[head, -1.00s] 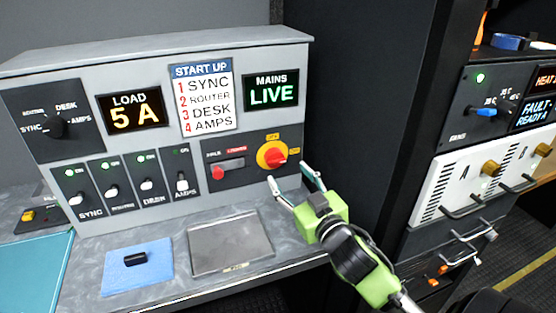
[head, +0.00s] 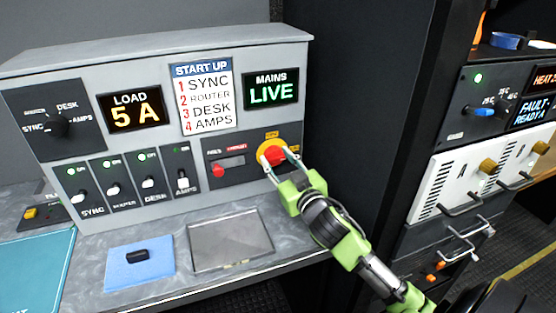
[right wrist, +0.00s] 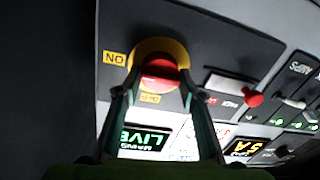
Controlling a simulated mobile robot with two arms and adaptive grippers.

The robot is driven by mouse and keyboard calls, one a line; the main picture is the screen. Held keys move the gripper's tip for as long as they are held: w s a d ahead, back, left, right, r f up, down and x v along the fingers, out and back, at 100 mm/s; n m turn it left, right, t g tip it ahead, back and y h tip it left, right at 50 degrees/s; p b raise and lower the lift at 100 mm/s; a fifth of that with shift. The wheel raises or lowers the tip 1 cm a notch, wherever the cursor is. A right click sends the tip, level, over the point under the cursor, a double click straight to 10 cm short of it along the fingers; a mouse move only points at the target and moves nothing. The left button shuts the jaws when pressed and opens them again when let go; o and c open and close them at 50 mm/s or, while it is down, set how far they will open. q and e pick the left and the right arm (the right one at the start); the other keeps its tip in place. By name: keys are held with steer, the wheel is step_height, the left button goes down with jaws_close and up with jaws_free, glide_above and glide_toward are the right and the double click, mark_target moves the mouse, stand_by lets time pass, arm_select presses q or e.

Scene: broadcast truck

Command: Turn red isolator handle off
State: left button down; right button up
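The red isolator handle (head: 274,154) sits on a round yellow plate at the right end of the console's lower panel. In the right wrist view the red handle (right wrist: 160,72) lies between my two fingertips, with an ON label at its left and another small yellow label below it. My right gripper (head: 279,160) is open, with one finger on each side of the handle. Small gaps seem to show beside the handle; I cannot tell whether either finger touches it. The MAINS display (head: 270,93) reads LIVE. My left gripper is not in view.
The LOAD display (head: 136,113) reads 5 A. A grey tray (head: 230,240) and a blue cloth (head: 140,275) lie on the ledge. A dark rack stands close on the right.

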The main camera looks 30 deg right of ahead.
stand_by(0.3)
steer(key=n+p, duration=0.3)
steer(key=n, duration=0.1)
steer(key=shift+r, duration=0.2)
steer(key=n+p, duration=0.3)
steer(key=n, duration=0.1)
steer(key=shift+a+g, duration=0.1)
steer(key=shift+g, duration=0.3)
steer(key=n+p, duration=0.2)
steer(key=n, duration=0.2)
steer(key=shift+f+n, duration=0.1)
steer(key=shift+n, duration=0.2)
steer(key=n+p, duration=0.1)
steer(key=n, duration=0.1)
steer(key=n+p, duration=0.1)
steer(key=n, duration=0.1)
steer(key=shift+a+f+n+h, duration=0.1)
steer(key=shift+f+n+h, duration=0.05)
steer(key=shift+n+h, duration=0.15)
steer(key=o, duration=1.1)
steer(key=shift+c, duration=0.2)
